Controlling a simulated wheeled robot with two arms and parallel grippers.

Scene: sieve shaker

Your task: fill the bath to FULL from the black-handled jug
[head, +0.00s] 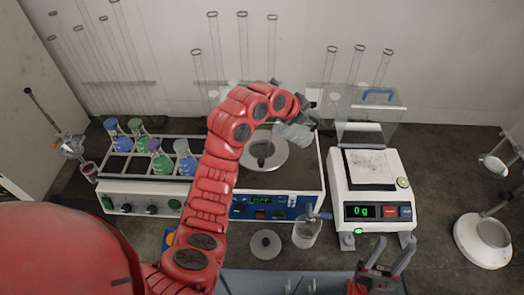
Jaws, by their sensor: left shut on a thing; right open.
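The bath (313,180) is a white-sided box with a blue front panel, a green display and a round steel opening in its top. My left gripper (303,118) is above the right part of the bath, to the right of the opening. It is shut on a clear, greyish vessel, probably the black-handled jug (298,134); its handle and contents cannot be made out. My red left arm hides the bath's left part. My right gripper (386,262) is open and empty at the bottom front, below the balance. The bath's water level cannot be read.
A clear jug with a blue handle (306,234) and a round grey lid (265,244) stand before the bath. A balance (372,200) reading 0 g is at right. A shaker with coloured flasks (150,195) is at left. Tall glass tubes (242,50) line the back.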

